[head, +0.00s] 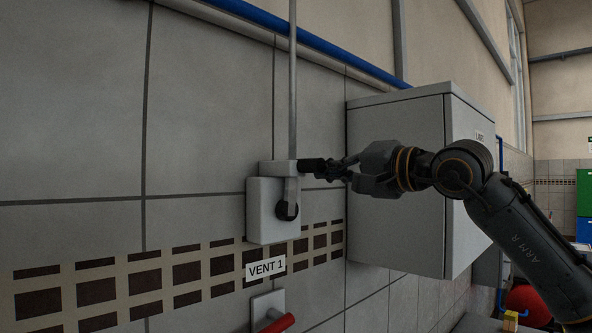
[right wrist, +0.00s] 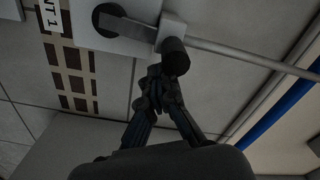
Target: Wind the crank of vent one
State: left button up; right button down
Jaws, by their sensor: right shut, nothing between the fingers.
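The vent 1 crank is on a pale wall box (head: 263,222) above the "VENT 1" label (head: 265,267). Its grey crank arm (head: 291,190) points up from a dark hub (head: 286,211) to a black handle (head: 312,165) that sticks out from the wall. The right wrist view shows the hub (right wrist: 110,19), the arm (right wrist: 130,27) and the handle (right wrist: 174,60). My right gripper (head: 328,173) is shut and empty, its fingertips (right wrist: 154,73) right beside the handle; I cannot tell whether they touch it. My left gripper is not in view.
A grey rod (head: 292,80) rises from the wall box. A large grey cabinet (head: 395,220) stands out from the wall just behind my right gripper. A red lever (head: 277,324) is below the label. A blue pipe (head: 330,46) runs above. The wall to the left is clear.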

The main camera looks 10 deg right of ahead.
jog(key=d+b+v, duration=0.1)
jog(key=b+v, duration=0.1)
jog(key=v, duration=0.6)
jog(key=shift+w+f+b, duration=0.3)
dwell(0.5)
jog(key=shift+a, duration=0.1)
